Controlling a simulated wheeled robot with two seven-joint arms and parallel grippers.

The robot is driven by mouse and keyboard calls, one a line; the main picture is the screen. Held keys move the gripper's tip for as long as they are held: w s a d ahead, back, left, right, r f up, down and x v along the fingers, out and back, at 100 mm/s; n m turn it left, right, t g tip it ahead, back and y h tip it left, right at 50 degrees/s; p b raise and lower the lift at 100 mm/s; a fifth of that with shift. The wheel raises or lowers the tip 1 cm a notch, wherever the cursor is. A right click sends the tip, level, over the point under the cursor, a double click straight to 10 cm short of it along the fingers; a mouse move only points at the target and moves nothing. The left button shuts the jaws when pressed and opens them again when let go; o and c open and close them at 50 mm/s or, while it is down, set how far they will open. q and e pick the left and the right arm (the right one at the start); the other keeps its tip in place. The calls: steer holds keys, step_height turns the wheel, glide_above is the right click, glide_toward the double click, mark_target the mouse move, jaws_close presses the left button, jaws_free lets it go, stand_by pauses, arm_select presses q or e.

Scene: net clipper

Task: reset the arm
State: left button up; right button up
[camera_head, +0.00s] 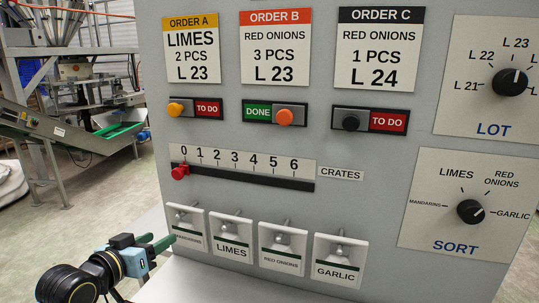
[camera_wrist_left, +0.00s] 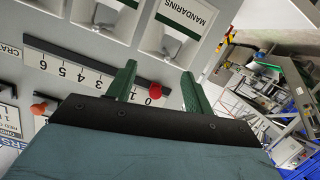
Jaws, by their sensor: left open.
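My left gripper (camera_head: 155,243) is in the lower left of the head view, in front of the grey panel (camera_head: 235,150). Its two green fingers are open and apart, with nothing held. In the left wrist view the fingers (camera_wrist_left: 160,88) frame the red slider knob (camera_wrist_left: 155,91), which lies beyond them on the panel. In the head view this knob (camera_head: 180,172) is at 0 on the crates scale (camera_head: 250,166), above and right of the fingers. My right gripper is out of view.
Order switches (camera_head: 285,117) sit above: A and C show TO DO, B shows DONE. The lot dial (camera_head: 510,82) and sort dial (camera_head: 471,211) are right. Machinery (camera_head: 75,130) stands behind left.

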arm_select(q)
steer(key=s+d+f+m+g+y, duration=0.1)
steer(key=s+d+f+g, duration=0.2)
steer(key=s+f, duration=0.4)
steer(key=s+d+f+g+y, duration=0.1)
steer(key=s+d+f+g, duration=0.1)
steer(key=s+f, duration=0.5)
steer(key=s+f+g+y, duration=0.1)
steer(key=s+f+g, duration=0.2)
steer(key=s, duration=0.6)
steer(key=s+f+g+y, duration=0.1)
steer(key=s+f+g, duration=0.2)
steer(key=s, duration=0.6)
step_height(320, 180, down, 26)
steer(key=s+g+b, duration=0.1)
steer(key=s+g, duration=0.1)
steer(key=s+a+f+b, duration=0.1)
steer(key=s+a+f, duration=0.1)
steer(key=s+f, duration=1.3)
steer(key=shift+s+a+f+g+y, duration=0.15)
steer(key=shift+s+f+g+y, duration=0.2)
steer(key=shift+s, duration=0.45)
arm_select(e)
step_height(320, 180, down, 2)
arm_select(q)
steer(key=shift+c, duration=0.3)
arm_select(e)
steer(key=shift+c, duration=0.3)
